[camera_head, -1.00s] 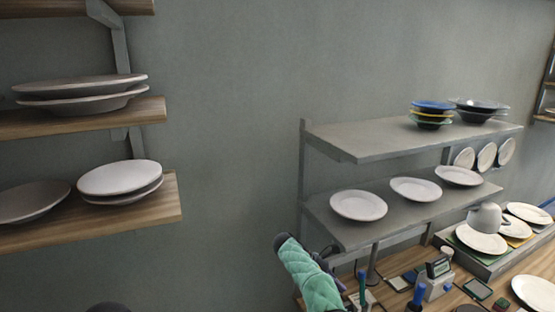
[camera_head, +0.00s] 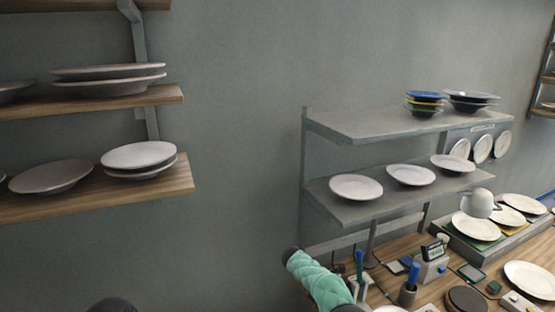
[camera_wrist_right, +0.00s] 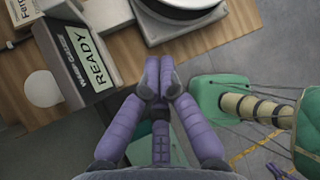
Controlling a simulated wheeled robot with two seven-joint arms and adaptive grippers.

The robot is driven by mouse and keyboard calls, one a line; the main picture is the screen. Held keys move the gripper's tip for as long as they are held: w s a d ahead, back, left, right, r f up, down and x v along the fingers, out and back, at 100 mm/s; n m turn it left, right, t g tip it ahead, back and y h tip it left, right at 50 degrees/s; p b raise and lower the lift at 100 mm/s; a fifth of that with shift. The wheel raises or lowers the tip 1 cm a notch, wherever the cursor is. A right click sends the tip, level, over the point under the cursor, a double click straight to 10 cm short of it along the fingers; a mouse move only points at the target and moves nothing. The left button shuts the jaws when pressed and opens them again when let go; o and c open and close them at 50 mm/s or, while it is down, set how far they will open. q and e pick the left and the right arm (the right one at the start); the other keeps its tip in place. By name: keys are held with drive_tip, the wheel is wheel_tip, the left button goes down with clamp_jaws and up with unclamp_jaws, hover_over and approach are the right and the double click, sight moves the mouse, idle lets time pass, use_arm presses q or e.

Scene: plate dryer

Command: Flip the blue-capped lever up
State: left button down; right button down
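I cannot make out a blue-capped lever with certainty in either view. In the head view, an upright blue-topped object (camera_head: 413,275) stands on the wooden counter, and a thin teal-blue upright object (camera_head: 360,265) stands to its left; neither is clearly a lever. My right gripper (camera_wrist_right: 161,75) shows in the right wrist view, its purple fingers together and nothing visible between them. It is over the counter edge, beside a grey device with a READY display (camera_wrist_right: 95,72). My left gripper is not in view.
A small grey device with a screen (camera_head: 432,262), a dark round disc (camera_head: 466,299) and plates crowd the counter (camera_head: 400,245). Grey shelves (camera_head: 375,122) with plates stand above; wooden shelves (camera_head: 95,190) are at left.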

drive_tip(key=s+a+f+m+y+b, duration=0.25)
drive_tip(key=s+f, duration=0.25)
drive_tip(key=f, duration=0.7)
drive_tip(key=s+a+f+m+y+b, duration=0.2)
drive_tip(key=s+a+f+m+y, duration=0.3)
drive_tip(key=f, duration=0.6)
drive_tip(key=s+a+f+m+y+b, duration=0.35)
drive_tip(key=s+f+m, duration=0.4)
drive_tip(key=s, duration=0.65)
drive_tip(key=s+f+m+t+b, duration=0.1)
drive_tip(key=s+m+b, duration=0.1)
drive_tip(key=s+m, duration=0.4)
drive_tip(key=s+f+m+t+y+b, duration=0.1)
drive_tip(key=s+m+b, duration=0.2)
drive_tip(key=s+m, duration=0.3)
drive_tip(key=s, duration=0.3)
drive_tip(key=shift+s+d+f, duration=0.25)
drive_tip(key=shift+f, duration=0.05)
